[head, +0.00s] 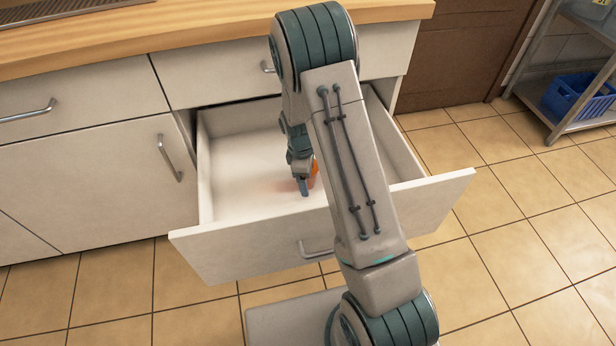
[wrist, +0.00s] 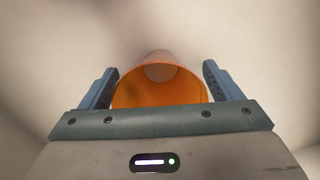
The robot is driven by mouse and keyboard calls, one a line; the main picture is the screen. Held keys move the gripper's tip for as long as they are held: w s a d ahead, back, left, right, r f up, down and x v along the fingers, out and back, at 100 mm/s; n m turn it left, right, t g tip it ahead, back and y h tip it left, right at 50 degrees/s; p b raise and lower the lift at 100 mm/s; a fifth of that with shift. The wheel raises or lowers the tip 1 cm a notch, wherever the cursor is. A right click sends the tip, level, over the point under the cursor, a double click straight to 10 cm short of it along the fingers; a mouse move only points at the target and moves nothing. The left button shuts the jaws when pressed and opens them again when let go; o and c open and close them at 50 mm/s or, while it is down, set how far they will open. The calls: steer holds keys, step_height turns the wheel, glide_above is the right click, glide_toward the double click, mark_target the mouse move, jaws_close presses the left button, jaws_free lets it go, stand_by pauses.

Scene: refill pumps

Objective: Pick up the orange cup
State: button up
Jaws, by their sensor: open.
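The orange cup (wrist: 160,90) is between the two fingers of my gripper (wrist: 160,88) in the wrist view, with its open mouth toward the camera. A gap shows between the cup and each finger, so the gripper is open around it. In the head view a small part of the orange cup (head: 313,172) shows inside the open drawer (head: 225,245). My gripper (head: 304,187) reaches down beside it there, and my arm hides the rest of the cup.
The drawer's side walls and front panel surround my gripper; its left floor is bare. A wooden counter (head: 190,30) runs above the cabinets. A metal shelf with a blue basket (head: 578,97) stands at the far right. Tiled floor is open to the right.

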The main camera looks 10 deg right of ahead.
steer(key=c, duration=1)
steer(key=shift+r, duration=0.1)
